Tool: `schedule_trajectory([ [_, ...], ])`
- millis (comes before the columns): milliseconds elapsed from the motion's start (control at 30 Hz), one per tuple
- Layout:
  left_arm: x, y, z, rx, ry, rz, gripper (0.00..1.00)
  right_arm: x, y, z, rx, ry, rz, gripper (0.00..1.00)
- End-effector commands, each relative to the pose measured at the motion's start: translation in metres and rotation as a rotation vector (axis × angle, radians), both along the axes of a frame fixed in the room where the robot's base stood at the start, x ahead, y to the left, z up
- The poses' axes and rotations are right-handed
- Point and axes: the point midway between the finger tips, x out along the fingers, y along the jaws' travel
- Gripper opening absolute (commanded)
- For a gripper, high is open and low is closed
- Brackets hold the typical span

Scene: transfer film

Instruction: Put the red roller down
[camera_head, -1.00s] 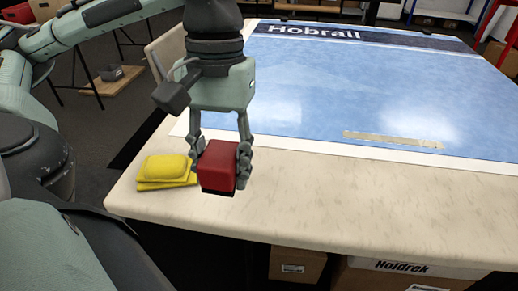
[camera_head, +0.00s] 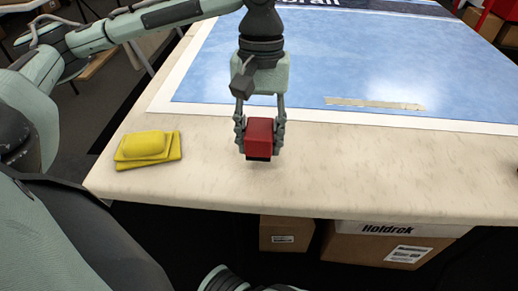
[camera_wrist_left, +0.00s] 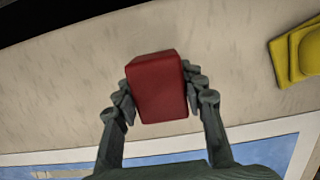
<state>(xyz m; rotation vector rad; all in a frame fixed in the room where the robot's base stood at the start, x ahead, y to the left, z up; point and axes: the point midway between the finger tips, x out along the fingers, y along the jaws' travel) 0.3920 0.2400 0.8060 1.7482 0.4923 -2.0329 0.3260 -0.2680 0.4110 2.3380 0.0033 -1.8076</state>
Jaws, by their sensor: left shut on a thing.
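The red roller (camera_head: 259,139) looks like a red block with a dark underside. My left gripper (camera_head: 260,132) points down and is shut on it, one finger on each side. The roller is over the bare front strip of the pale table (camera_head: 380,180), just in front of the blue film (camera_head: 300,75). A small shadow lies under it; I cannot tell whether it touches the table. In the left wrist view the red roller (camera_wrist_left: 157,86) sits between the fingers of my left gripper (camera_wrist_left: 162,95). My right gripper is not in view.
A folded yellow cloth (camera_head: 147,150) lies on the table to the left of the roller, apart from it. A pale strip (camera_head: 375,103) lies on the film. The table front to the right is mostly clear. Cardboard boxes (camera_head: 287,233) stand below the table edge.

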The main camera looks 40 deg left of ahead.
Motion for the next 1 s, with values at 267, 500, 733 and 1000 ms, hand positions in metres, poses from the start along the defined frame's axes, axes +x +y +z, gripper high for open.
schedule_trajectory([
  [267, -0.001, 0.0, -0.03, 0.001, 0.0, -0.002, 0.13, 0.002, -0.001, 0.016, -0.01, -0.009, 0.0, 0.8],
  [500, -0.001, 0.0, -0.03, 0.0, 0.001, -0.001, 0.13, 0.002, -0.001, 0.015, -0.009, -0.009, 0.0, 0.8],
  [733, -0.001, 0.0, -0.032, 0.001, 0.0, -0.001, 0.55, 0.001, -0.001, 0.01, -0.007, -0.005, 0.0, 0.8],
  [1000, -0.001, 0.0, -0.032, 0.001, 0.0, -0.001, 0.61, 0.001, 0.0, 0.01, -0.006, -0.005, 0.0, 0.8],
])
